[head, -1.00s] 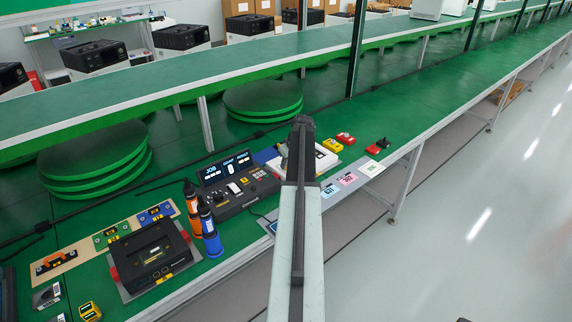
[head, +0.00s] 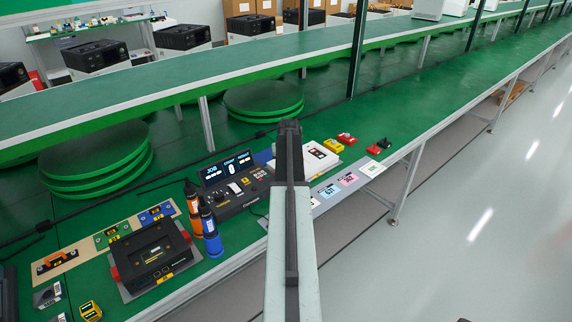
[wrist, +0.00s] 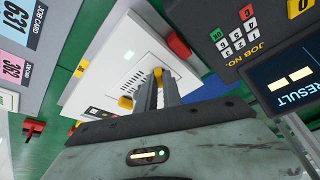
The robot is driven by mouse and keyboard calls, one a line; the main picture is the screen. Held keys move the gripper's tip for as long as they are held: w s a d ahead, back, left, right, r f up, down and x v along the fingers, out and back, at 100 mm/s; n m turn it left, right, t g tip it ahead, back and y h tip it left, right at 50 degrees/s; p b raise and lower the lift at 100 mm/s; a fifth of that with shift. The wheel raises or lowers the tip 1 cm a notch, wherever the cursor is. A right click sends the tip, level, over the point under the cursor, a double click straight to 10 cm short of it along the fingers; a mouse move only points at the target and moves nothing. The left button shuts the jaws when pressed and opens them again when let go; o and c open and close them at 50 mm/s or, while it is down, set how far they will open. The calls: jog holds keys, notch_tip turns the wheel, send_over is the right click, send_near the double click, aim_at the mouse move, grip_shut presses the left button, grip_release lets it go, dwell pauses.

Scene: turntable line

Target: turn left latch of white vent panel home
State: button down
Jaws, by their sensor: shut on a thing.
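The white vent panel (wrist: 125,62) fills the middle of the wrist view, with a slotted vent (wrist: 132,80) in it. It also shows in the head view (head: 322,158), partly hidden behind my arm. A yellow latch (wrist: 157,71) sits at the tips of my gripper (wrist: 154,82), whose fingers are shut on it. Another yellow latch (wrist: 125,102) lies beside the left finger, clear of it. The fingers hide part of the vent. The exact angle of the held latch cannot be told. In the head view my arm end hides the fingers.
A dark job console (head: 238,187) with keypad and screen stands left of the panel. Yellow (head: 333,145) and red (head: 346,138) blocks lie just beyond it. Job cards (head: 348,178) lie along the bench edge. Orange and blue bottles (head: 208,225) stand further left.

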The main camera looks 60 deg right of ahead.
jog(key=shift+w+a+m+g, duration=0.15)
jog(key=shift+m+g, duration=0.35)
jog(key=shift+m, duration=1)
jog(key=c, duration=1.5)
grip_release()
jog(key=p+v, duration=0.7)
jog(key=shift+a+r, duration=0.25)
jog(key=shift+r, duration=0.05)
